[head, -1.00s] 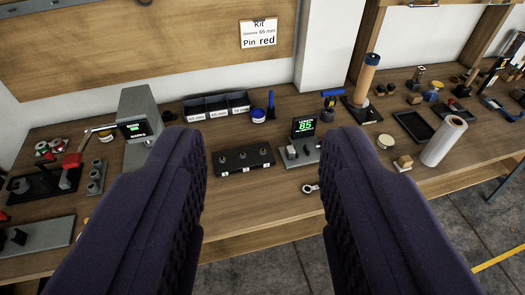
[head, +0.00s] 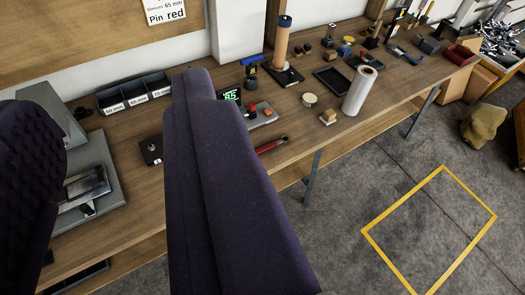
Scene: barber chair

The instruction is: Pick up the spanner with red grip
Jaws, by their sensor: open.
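The spanner with red grip (head: 271,145) lies on the wooden workbench (head: 345,125) near its front edge. It is just to the right of my right finger in the picture. The spanner is outside the gap between the fingers.
A grey device (head: 95,175) and labelled bins (head: 135,95) show between the fingers. A display (head: 231,94) is partly hidden behind the right finger. A white roll (head: 360,90), black tray (head: 331,79) and wooden cylinder (head: 282,45) stand further right. Open floor with a yellow outline (head: 430,230) lies in front.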

